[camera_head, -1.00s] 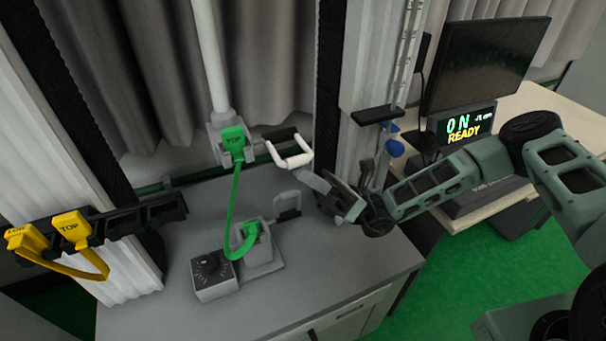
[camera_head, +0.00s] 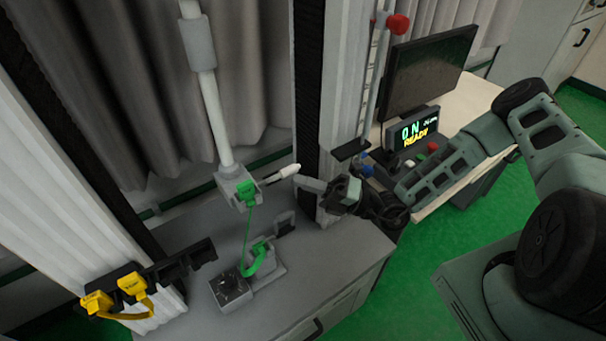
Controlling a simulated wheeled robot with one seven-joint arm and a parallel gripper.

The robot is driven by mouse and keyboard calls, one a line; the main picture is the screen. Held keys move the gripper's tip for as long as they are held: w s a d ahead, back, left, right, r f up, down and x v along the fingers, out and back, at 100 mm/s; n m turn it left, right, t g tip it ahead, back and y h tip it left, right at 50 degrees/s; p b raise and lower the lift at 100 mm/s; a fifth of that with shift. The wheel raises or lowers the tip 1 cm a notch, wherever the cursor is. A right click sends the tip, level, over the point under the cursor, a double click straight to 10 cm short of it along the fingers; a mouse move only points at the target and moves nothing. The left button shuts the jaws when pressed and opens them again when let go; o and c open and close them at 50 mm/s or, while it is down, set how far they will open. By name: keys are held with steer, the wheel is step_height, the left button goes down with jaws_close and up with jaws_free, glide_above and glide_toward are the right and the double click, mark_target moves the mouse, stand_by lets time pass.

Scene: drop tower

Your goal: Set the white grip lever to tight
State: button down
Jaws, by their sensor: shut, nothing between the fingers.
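The white grip lever (camera_head: 284,172) sticks out to the right from the grey clamp block (camera_head: 231,185) at the foot of the white vertical tube. It shows nearly edge-on as a narrow white bar, so I cannot read its setting. My gripper (camera_head: 302,182) is shut and empty. Its fingertips point left, just right of the lever's outer end; I cannot tell whether they touch it. A green plug (camera_head: 246,193) sits at the clamp block, with a green cable running down to the lower grey holder (camera_head: 266,258) on the bench.
A dark pillar stands behind my gripper. At right are a monitor (camera_head: 428,70) and a display (camera_head: 412,131) reading ON and READY.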

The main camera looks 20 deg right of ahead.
steer(key=w+a+r+m+h+p, duration=0.1)
steer(key=w+r+p, duration=0.3)
steer(key=shift+w+a+r, duration=0.15)
steer(key=shift+w+r, duration=0.05)
steer(key=shift+w, duration=0.05)
stand_by(0.3)
stand_by(0.6)
